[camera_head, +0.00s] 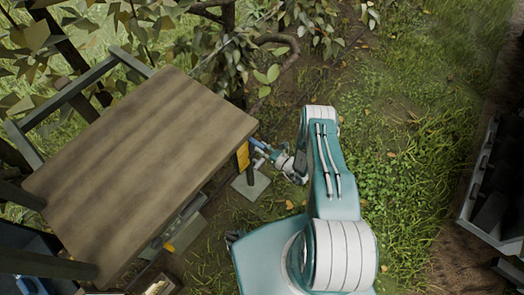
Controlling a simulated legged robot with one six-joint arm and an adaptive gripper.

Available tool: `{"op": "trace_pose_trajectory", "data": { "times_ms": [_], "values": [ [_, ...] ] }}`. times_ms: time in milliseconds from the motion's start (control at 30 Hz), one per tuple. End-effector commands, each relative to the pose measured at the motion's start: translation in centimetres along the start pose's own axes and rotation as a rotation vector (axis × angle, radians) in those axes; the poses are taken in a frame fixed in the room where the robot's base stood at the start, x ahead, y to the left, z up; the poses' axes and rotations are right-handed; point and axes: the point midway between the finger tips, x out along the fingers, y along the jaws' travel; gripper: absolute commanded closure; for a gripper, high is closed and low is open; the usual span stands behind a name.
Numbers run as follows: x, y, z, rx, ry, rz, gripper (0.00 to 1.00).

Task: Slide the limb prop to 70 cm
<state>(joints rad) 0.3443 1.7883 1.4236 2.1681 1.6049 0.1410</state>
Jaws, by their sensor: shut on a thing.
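The limb prop seems to be the upright piece at the table's right corner, with a yellow strip (243,157) that may be its scale. A dark post (251,174) stands beside the strip on a grey square base plate (250,186). My gripper (259,150) is at the prop's upper part, reaching in from the right, and is shut on it. The fingertips are small and partly lost against the table corner, so the exact grip point is unclear. No scale marks can be read, so the prop's height cannot be told.
A wooden table (140,165) fills the left, its right corner close to my gripper. Tree branches (275,55) with leaves hang behind. Dark crates (490,190) stand at the right edge. Grass (415,130) right of my arm is open.

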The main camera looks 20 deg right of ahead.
Motion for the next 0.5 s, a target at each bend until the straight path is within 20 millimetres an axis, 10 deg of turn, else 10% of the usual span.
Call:
{"op": "trace_pose_trajectory", "data": {
  "times_ms": [500],
  "values": [
    [0.2,1.1,7.0,-0.009,-0.014,0.002,1.0]
  ]
}}
